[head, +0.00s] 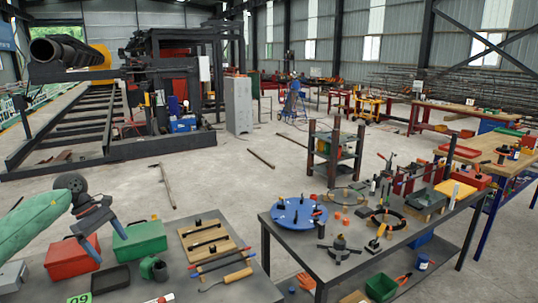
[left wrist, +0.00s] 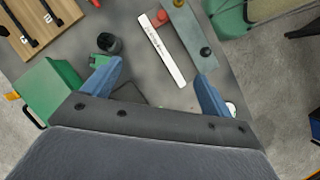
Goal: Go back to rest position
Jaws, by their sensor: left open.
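My left gripper (head: 110,246) hangs at the end of my green-sleeved arm, over the near-left table (head: 219,290) in the head view. Its blue fingers are spread apart, and I see nothing held between them. In the left wrist view the open fingers (left wrist: 158,80) show the grey table top below, with a white strip (left wrist: 164,51) lying between and beyond them. A dark cup (left wrist: 110,43) stands near the left finger. My right gripper is not in view.
A red box (head: 72,258) and a green box (head: 139,241) are close to my left gripper. A wooden board (head: 206,240) with dark bars lies to their right. A second table (head: 350,262) with tools stands at the right. Open concrete floor (head: 225,180) lies beyond.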

